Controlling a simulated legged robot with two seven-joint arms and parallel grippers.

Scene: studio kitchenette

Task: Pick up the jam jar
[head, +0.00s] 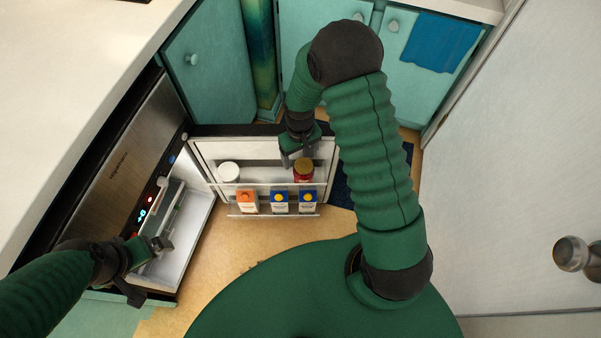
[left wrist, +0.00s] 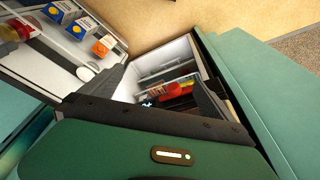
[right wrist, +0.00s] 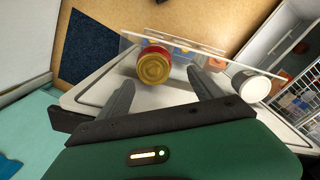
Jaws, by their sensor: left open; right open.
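The jam jar, red with a gold lid (head: 304,168), stands on the upper shelf of the open fridge door, toward the right end. In the right wrist view the jar (right wrist: 154,66) lies ahead of and between the two fingers, apart from them. My right gripper (head: 297,157) is open and empty, just above and left of the jar; in its wrist view its fingertips (right wrist: 160,82) are spread. My left gripper (head: 160,245) is open and empty at the fridge opening on the left. The jar also shows at the left edge of the left wrist view (left wrist: 16,30).
A white-lidded container (head: 229,172) stands left of the jar on the same shelf. An orange carton (head: 247,201) and two blue-and-white cartons (head: 280,201) stand on the lower shelf. A front rail edges the shelf. Teal cabinets (head: 215,75) stand behind the door.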

